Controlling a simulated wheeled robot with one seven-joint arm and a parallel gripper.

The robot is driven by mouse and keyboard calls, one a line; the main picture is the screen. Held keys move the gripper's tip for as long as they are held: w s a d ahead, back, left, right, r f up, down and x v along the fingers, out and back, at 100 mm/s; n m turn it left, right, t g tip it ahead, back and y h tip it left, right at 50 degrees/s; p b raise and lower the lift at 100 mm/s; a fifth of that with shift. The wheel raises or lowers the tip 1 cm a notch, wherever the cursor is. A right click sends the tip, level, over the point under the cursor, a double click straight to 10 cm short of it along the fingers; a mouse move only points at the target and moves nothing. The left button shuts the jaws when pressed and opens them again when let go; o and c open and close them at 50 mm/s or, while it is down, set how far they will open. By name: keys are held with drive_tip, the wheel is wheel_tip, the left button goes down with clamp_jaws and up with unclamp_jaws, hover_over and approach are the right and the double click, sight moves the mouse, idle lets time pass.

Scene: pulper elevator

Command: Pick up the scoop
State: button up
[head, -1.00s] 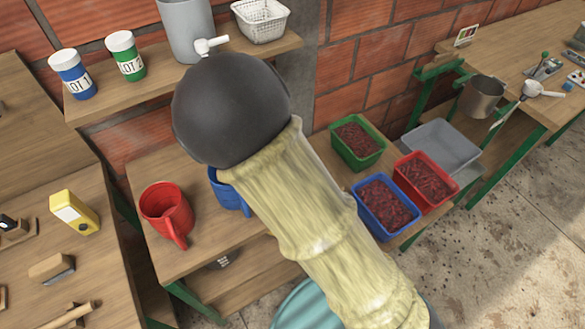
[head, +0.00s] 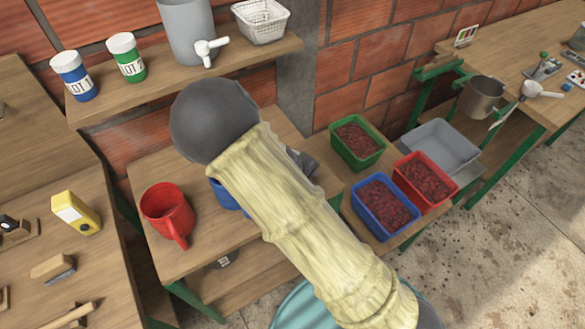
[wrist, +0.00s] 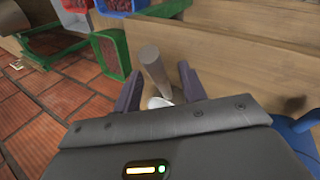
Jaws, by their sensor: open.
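In the wrist view, a grey-brown cylindrical handle stands between my fingers, with a small pale piece near its lower end; it looks like the scoop (wrist: 152,66). My gripper (wrist: 160,78) is open, with one dark purple finger on each side of the handle. I cannot tell whether either finger touches it. In the head view my arm hides this spot, and only a dark part of my gripper's body shows beside the forearm.
A red jug (head: 167,212) stands on the wooden table (head: 205,255); a blue jug (head: 228,193) is partly behind my arm. Green (head: 357,142), blue (head: 385,207) and red (head: 425,181) crates of red cherries are to the right. A shelf (head: 150,97) is above.

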drive_tip(key=shift+x, duration=1.6)
clamp_jaws()
